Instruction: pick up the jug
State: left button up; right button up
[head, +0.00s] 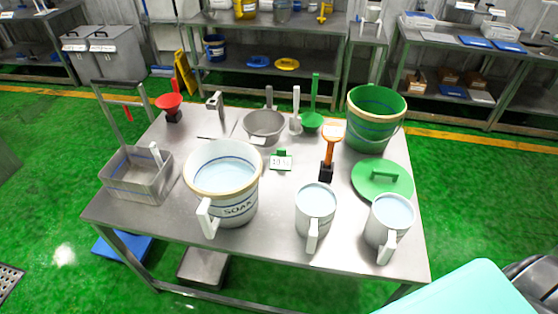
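Two grey jugs with pale handles and light blue contents stand upright at the front right of the steel table. One jug (316,206) is right of the table's front middle; the other jug (387,222) is near the front right corner. Their handles point toward me. A larger tub marked SOAK (236,204), with a tan rim and a white handle, stands left of them, also with light blue contents. I cannot tell which vessel the task means. Neither of my grippers is in view.
Bare tabletop lies between the tub and the middle jug.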

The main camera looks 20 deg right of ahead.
aim_at(316, 203)
jog(key=l+z, duration=0.2)
jog(key=z, duration=0.15)
jog(key=l+z, duration=0.2)
jog(key=z, duration=0.15)
jog(key=i+l+z, duration=0.1)
jog(key=z, duration=0.25)
jog(key=l, duration=0.1)
